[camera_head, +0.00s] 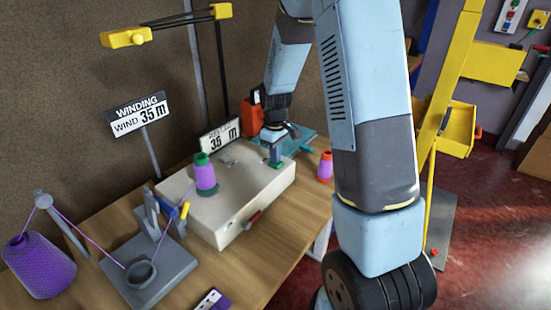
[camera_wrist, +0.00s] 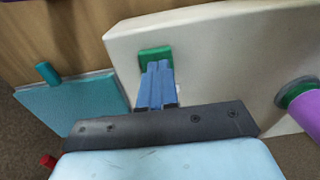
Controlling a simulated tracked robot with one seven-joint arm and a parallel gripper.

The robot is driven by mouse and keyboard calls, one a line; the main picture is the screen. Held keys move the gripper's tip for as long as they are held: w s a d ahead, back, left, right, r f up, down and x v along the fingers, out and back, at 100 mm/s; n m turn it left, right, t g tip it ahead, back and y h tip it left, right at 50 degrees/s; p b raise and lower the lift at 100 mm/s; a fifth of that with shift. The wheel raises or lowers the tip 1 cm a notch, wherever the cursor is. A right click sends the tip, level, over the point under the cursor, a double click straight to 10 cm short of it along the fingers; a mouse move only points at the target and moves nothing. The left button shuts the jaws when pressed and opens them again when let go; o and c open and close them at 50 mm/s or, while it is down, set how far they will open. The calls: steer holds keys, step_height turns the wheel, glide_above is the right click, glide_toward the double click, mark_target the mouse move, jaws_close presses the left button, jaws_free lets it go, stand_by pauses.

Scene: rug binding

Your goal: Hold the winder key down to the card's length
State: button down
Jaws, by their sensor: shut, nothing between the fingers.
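The card (camera_head: 139,116) on a post reads "WINDING, WIND 35 m". The cream winder (camera_head: 222,221) carries a display (camera_head: 220,138) that reads about 35 m; its smaller upper line is too blurred to read. A spool of purple yarn with a green top (camera_head: 205,176) stands on the winder. My gripper (camera_head: 276,151) is shut and empty, pointing down at the green key (camera_wrist: 155,53) at the winder's far right end. In the wrist view, the blue fingertips (camera_wrist: 159,68) overlap the key and appear to touch it; they hide part of it. How far the key is pressed cannot be told.
A purple yarn cone (camera_head: 38,266) and a grey thread guide stand (camera_head: 149,279) are at the left. A small purple and orange spool (camera_head: 325,166) stands right of the winder. A teal plate (camera_wrist: 75,103) lies beside the winder.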

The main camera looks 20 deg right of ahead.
step_height(320, 180, up, 12)
steer(key=shift+w, duration=0.15)
steer(key=shift+r, duration=0.15)
stand_by(0.3)
steer(key=s+r+m+t, duration=0.3)
steer(key=s+r, duration=0.9)
steer(key=s, duration=0.1)
steer(key=s+r+m+t, duration=0.1)
steer(key=s+m, duration=0.1)
steer(key=s, duration=0.5)
steer(key=s+r+m+t, duration=0.1)
steer(key=s+r+m, duration=0.1)
steer(key=s, duration=0.6)
steer(key=shift+s+d+r+t, duration=0.15)
steer(key=shift+d+r+t, duration=0.1)
steer(key=shift+d+t, duration=0.1)
steer(key=c, duration=1.8)
jaws_free()
